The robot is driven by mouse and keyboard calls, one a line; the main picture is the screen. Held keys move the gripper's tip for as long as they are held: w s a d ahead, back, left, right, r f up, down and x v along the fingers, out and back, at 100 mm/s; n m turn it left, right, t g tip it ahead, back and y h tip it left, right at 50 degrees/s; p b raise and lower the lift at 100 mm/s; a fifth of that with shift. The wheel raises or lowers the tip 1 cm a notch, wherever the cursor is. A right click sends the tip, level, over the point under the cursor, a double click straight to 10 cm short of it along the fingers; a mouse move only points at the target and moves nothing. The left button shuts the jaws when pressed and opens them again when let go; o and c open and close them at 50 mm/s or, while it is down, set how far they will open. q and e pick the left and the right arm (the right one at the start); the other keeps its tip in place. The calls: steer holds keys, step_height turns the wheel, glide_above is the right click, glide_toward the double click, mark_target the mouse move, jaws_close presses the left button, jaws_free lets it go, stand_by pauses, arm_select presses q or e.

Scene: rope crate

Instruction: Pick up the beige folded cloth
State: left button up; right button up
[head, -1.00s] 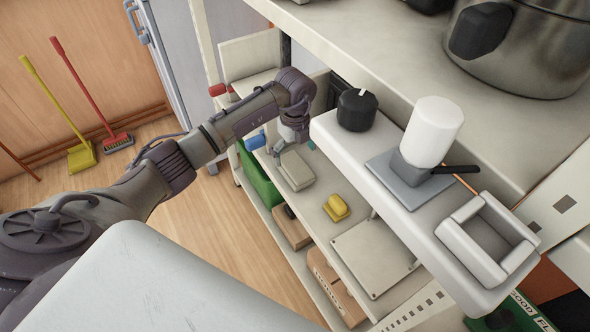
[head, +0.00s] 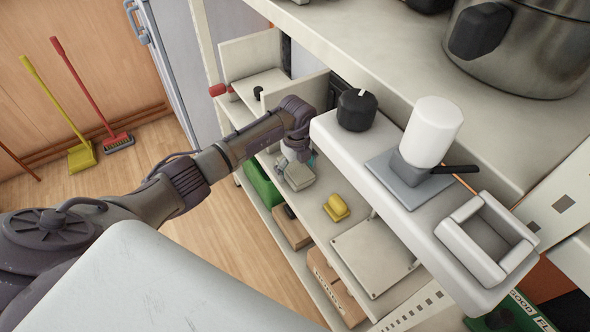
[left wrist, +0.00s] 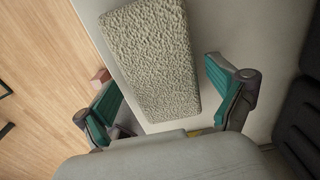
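The beige folded cloth (head: 299,179) lies on a shelf of the rack in the head view, partly hidden by my left gripper. In the left wrist view the cloth (left wrist: 150,52) is a rough-textured, long block lying at a slant. My left gripper (head: 296,162) is over the far end of the cloth. In the left wrist view, the teal-padded fingers of the left gripper (left wrist: 166,95) are wide apart, with the cloth's near end showing between them. I cannot tell whether they touch it. My right gripper is not in view.
A yellow object (head: 336,208) sits right of the cloth on the same shelf. A green container (head: 262,184) is below left. A wooden floor (head: 215,225) is open left of the rack.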

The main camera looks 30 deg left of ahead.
mark_target(297, 167)
arm_select(q)
steer(key=c, duration=0.9)
steer(key=shift+r, duration=0.15)
steer(key=shift+r, duration=0.2)
step_height(297, 167, up, 4)
steer(key=shift+f, duration=0.1)
steer(key=s+d+r, duration=0.2)
steer(key=d, duration=0.1)
steer(key=s+d+r, duration=0.1)
steer(key=d+r, duration=0.1)
steer(key=d, duration=0.1)
steer(key=s+d+r, duration=0.2)
steer(key=d, duration=0.2)
steer(key=shift+s+d+r, duration=0.1)
steer(key=shift+s+r, duration=0.2)
steer(key=shift+s, duration=0.05)
